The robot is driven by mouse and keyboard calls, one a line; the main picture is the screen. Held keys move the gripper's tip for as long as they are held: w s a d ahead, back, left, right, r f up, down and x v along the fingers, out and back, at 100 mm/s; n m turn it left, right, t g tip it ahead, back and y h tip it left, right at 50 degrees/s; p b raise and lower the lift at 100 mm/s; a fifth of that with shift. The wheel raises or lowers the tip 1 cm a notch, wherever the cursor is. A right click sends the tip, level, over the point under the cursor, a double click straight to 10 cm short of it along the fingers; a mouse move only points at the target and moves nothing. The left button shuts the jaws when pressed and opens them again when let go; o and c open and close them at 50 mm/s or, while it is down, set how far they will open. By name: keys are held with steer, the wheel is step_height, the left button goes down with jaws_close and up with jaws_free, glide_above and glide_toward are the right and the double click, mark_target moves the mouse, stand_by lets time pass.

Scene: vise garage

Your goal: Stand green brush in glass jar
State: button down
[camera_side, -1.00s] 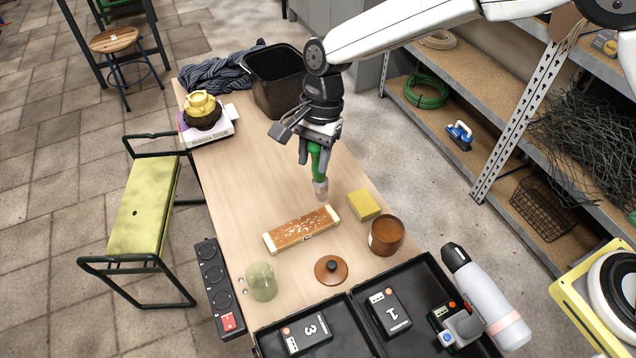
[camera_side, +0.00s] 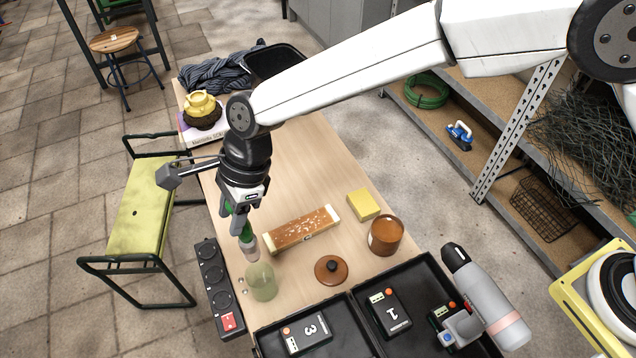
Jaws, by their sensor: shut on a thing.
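My gripper (camera_side: 238,203) is shut on the green brush (camera_side: 243,228) and holds it with its pale bristle end pointing down. The brush is slightly tilted. The glass jar (camera_side: 262,284) is greenish and see-through, and stands near the left edge of the table, left of the round brown lid. The brush's tip is just above the jar's rim in the picture, toward its upper left. I cannot tell whether the tip is over the opening or behind it. The fingers partly hide the brush handle.
A wooden block with cream ends (camera_side: 301,230), a yellow sponge (camera_side: 363,205), a brown pot (camera_side: 386,236) and its lid (camera_side: 331,270) lie to the right. A black tray (camera_side: 345,325) is in front. A power strip (camera_side: 216,285) runs along the left table edge.

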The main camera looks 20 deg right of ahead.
mark_target(246, 252)
steer(key=shift+f, duration=6.35)
steer(key=shift+c, duration=1.2)
jaws_free()
steer(key=v, duration=0.8)
